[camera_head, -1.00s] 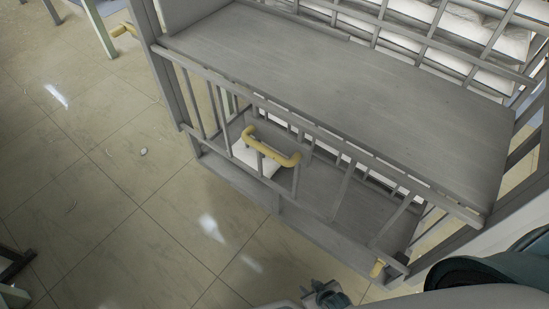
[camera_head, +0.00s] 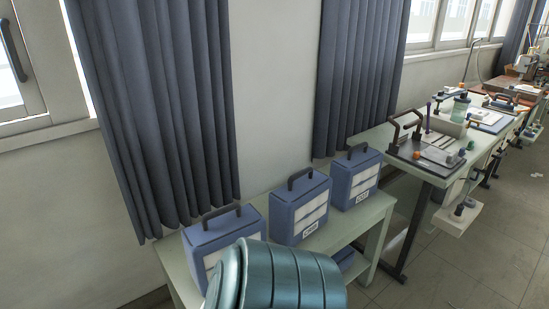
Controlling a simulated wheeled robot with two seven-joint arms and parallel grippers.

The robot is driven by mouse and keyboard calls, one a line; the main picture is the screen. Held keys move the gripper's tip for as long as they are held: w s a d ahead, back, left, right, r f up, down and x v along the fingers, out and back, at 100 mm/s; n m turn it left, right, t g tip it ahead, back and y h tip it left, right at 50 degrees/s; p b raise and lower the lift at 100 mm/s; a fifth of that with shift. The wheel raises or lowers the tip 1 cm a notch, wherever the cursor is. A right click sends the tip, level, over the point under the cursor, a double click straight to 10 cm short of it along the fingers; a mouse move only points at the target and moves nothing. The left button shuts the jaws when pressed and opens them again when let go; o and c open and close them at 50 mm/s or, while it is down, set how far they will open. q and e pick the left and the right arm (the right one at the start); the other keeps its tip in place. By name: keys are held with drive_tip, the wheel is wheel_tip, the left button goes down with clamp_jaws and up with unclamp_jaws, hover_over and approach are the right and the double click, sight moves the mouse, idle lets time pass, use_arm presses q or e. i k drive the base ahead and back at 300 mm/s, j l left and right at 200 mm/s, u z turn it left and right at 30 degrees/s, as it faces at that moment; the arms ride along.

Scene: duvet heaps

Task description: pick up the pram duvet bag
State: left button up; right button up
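Three blue duvet bags with dark top handles and pale windowed fronts stand upright in a row on a pale green table (camera_head: 375,215). The left bag (camera_head: 222,232) is partly covered by a teal arm part of mine, and no label shows on it. The middle bag (camera_head: 290,210) has a small white label that looks like CRIB. The right bag (camera_head: 355,178) has a short label that looks like COT. I cannot tell from readable labels which is the pram duvet bag. Neither of my grippers is in view.
Another blue item (camera_head: 347,260) shows below the tabletop. A workbench (camera_head: 385,137) with tools and jars runs off to the right. Dark curtains (camera_head: 155,110) and a wall stand behind the bags. Tiled floor (camera_head: 440,275) is clear at the lower right.

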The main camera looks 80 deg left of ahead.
sight(205, 242)
drive_tip(key=u, duration=0.45)
drive_tip(key=l+u, duration=0.1)
drive_tip(key=u, duration=0.75)
drive_tip(key=k+u, duration=0.1)
drive_tip(key=u, duration=0.35)
drive_tip(key=l+u, duration=0.1)
drive_tip(key=u, duration=0.8)
drive_tip(key=k+u, duration=0.1)
drive_tip(key=u, duration=0.35)
drive_tip(key=i+l, duration=0.3)
drive_tip(key=i+l+z, duration=0.15)
drive_tip(key=i+l, duration=0.15)
drive_tip(key=i, duration=0.2)
